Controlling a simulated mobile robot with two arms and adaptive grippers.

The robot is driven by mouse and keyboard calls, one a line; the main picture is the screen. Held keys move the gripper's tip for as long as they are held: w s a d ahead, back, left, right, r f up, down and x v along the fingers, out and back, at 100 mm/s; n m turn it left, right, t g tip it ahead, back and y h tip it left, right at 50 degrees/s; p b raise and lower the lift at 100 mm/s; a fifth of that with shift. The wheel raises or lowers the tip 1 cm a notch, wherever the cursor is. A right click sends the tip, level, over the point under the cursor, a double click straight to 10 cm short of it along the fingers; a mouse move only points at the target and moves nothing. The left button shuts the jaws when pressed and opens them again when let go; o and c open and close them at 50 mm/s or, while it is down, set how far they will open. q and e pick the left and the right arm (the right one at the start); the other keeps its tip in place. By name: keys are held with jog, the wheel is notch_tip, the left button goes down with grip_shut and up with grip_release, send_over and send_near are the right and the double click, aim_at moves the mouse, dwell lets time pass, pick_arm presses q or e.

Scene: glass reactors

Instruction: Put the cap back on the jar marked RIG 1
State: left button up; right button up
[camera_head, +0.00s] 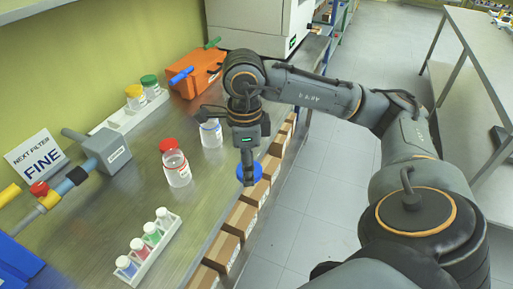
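A clear jar with no cap (211,134) stands upright on the bench, a blue band around it. Another clear jar (177,170) wears a red cap and stands nearer the middle of the bench. I cannot read RIG 1 on either jar. My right gripper (248,172) points down and is shut on a blue cap (257,174), to the right of the open jar and apart from it, near the bench's front edge. The fingertips partly hide the cap. My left gripper is not in view.
A white rack (150,262) of small capped vials stands at the bench's front left. Behind are a tray (120,122) with yellow- and green-capped jars, an orange case (196,76) and a grey valve unit (108,152).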

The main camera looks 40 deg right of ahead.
jog(key=a+f+n, duration=0.2)
jog(key=a+n, duration=0.3)
jog(key=n, duration=0.7)
jog(key=s+a+f+n, duration=0.1)
jog(key=a+f+n, duration=0.2)
jog(key=n, duration=1)
jog(key=a, duration=0.3)
jog(key=shift+s+f, duration=0.15)
jog(key=shift+s, duration=0.15)
jog(key=shift+d, duration=0.1)
